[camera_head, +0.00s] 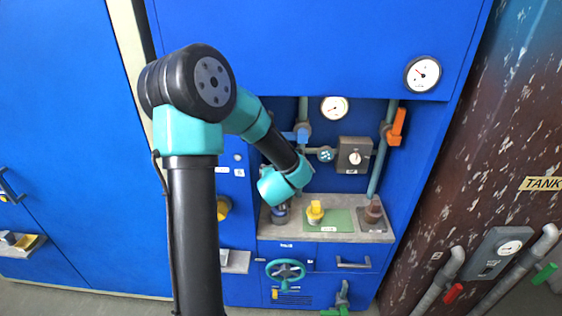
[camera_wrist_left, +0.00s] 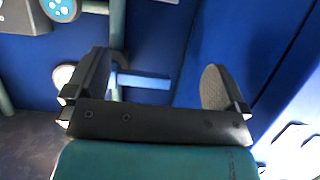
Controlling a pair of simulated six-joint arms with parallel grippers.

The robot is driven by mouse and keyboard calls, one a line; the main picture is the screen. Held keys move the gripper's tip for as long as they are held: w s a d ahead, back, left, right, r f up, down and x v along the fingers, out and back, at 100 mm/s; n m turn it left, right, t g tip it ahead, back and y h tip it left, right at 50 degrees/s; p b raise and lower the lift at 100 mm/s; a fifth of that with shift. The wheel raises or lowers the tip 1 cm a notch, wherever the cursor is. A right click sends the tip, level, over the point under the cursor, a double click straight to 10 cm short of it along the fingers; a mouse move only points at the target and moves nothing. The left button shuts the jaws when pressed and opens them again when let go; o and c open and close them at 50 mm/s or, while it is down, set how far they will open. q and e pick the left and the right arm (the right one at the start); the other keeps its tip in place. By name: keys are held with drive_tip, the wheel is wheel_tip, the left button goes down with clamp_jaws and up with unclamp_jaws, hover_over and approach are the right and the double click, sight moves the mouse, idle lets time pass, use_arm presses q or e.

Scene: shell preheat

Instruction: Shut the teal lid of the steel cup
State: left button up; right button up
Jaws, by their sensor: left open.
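I cannot make out a steel cup with a teal lid for certain in either view. A small blue-grey round fitting (camera_head: 280,213) stands on the grey shelf just below my left wrist, partly hidden; I cannot tell whether it is the cup. In the left wrist view my left gripper (camera_wrist_left: 160,88) is open, its two dark fingers wide apart with nothing held. A blue lever (camera_wrist_left: 143,80) shows beyond the gap between them. In the head view the fingers are hidden by my wrist. My right gripper is in neither view.
On the shelf (camera_head: 300,230) stand a yellow knob (camera_head: 316,212) on a green plate and a brown fitting (camera_head: 373,211). Behind are pipes, an orange lever (camera_head: 396,127) and a grey switch box (camera_head: 354,154). A teal handwheel (camera_head: 286,271) is below. A rusty tank stands right.

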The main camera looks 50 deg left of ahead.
use_arm(q)
drive_tip(key=x, duration=1.7)
drive_tip(key=shift+w+a+f, duration=0.1)
drive_tip(key=shift+w+f, duration=0.05)
drive_tip(key=c, duration=1.3)
drive_tip(key=shift+d, duration=0.2)
